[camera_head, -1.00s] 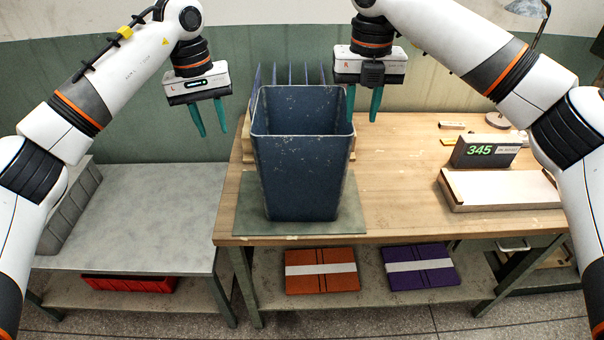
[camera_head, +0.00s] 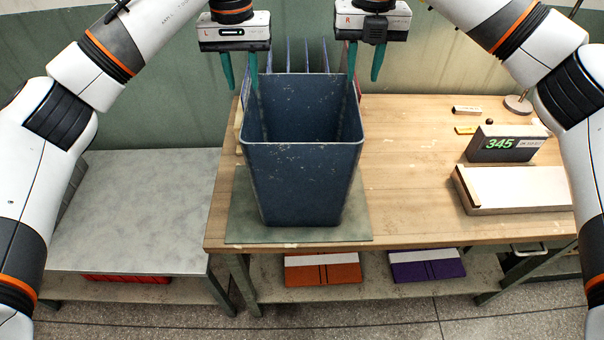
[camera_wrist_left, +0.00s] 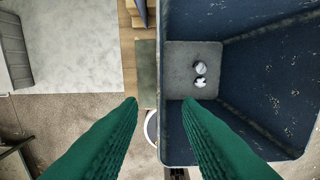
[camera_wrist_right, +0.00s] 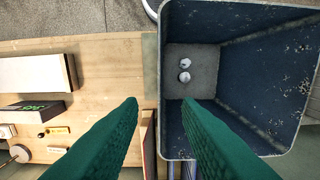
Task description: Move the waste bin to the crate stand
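The dark blue waste bin (camera_head: 302,185) stands upright on a green mat on the wooden bench. Small whitish scraps lie on its floor, seen in the left wrist view (camera_wrist_left: 200,69) and right wrist view (camera_wrist_right: 185,70). My left gripper (camera_head: 242,88) is open at the bin's left rim, one finger outside and the other over the bin's opening. My right gripper (camera_head: 364,78) is open at the right rim in the same way. Neither is closed on the wall. A low grey-topped stand (camera_head: 150,200) is at the left; I cannot tell whether it is the crate stand.
A blue slotted rack (camera_head: 317,55) stands behind the bin. A display reading 345 (camera_head: 503,143) and a pale flat box (camera_head: 515,188) sit at the right. Orange (camera_head: 322,272) and purple (camera_head: 425,268) folders lie on the shelf below. The grey top looks mostly clear.

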